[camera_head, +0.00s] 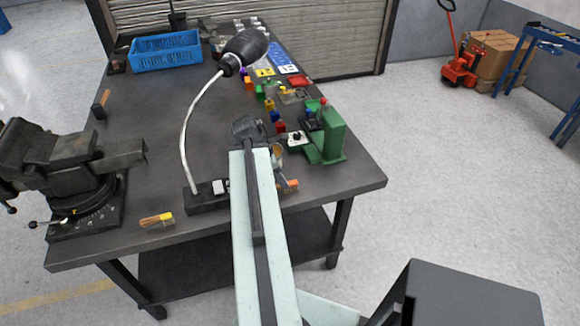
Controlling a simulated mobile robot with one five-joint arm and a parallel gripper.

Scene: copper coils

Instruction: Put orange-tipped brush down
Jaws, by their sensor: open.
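My gripper (249,128) is dark and sits at the end of my pale arm, over the middle of the dark workbench (150,175). It is open, and I see nothing held in it. A small piece with an orange end (290,185) shows just right of my arm near the bench's front edge; the arm partly hides it. It may be the orange-tipped brush. A yellow-orange brush-like piece (157,219) lies at the front edge, left of my arm. I cannot tell for certain which is the brush. The bench right under my arm is hidden.
A black vise (75,170) stands at the left. A lamp (243,50) rises on a white curved neck from a dark base (205,197). A green press-like device (328,135) and several small coloured parts stand right. A blue crate (166,51) is at the back. The bench's left-middle is clear.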

